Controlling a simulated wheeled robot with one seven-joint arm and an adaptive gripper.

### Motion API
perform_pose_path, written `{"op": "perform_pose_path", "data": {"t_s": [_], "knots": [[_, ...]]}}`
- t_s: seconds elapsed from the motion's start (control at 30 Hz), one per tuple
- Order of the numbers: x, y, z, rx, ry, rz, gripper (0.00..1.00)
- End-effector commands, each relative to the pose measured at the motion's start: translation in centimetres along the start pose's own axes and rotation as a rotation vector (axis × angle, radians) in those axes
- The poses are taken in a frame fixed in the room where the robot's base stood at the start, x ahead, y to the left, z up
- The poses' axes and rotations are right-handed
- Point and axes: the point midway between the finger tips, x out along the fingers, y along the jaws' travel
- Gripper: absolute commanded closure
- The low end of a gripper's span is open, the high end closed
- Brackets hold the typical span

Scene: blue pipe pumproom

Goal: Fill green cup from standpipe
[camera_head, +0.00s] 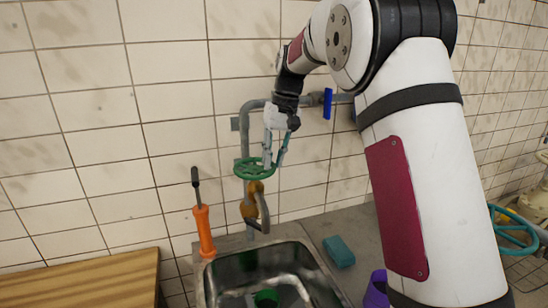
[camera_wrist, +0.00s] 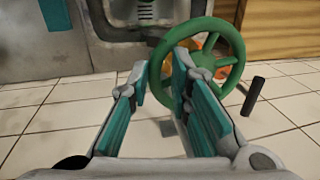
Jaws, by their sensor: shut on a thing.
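A green handwheel (camera_head: 253,168) sits on top of the standpipe's brass tap (camera_head: 256,205), on a grey pipe (camera_head: 245,122) against the tiled wall. My gripper (camera_head: 275,158) reaches down to the wheel's right side. In the wrist view, my gripper (camera_wrist: 160,78) has its teal-padded fingers on either side of the rim of the handwheel (camera_wrist: 226,34), shut on it. The green cup (camera_head: 266,298) is low in the metal sink (camera_head: 325,280), below the tap and partly cut off by the frame. I cannot tell whether water is running.
An orange-handled tool (camera_head: 203,232) stands upright left of the sink. A teal sponge (camera_head: 339,251) and a purple cup (camera_head: 376,290) are to its right. A wooden surface (camera_head: 90,280) is at lower left. A blue lever (camera_head: 327,103) is on the wall pipe.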

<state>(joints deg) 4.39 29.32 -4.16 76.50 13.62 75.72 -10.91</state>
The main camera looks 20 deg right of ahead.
Motion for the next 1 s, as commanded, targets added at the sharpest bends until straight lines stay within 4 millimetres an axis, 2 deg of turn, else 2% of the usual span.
{"op": "perform_pose_path", "data": {"t_s": [0.03, 0.37, 1.0], "knots": [[0.8, 0.0, 0.3, 0.002, -0.020, -0.002, 1.00], [0.8, -0.1, 0.8, 0.074, -0.007, -0.001, 1.00], [1.0, -1.6, 2.9, 0.569, 0.092, 0.004, 1.00]]}}
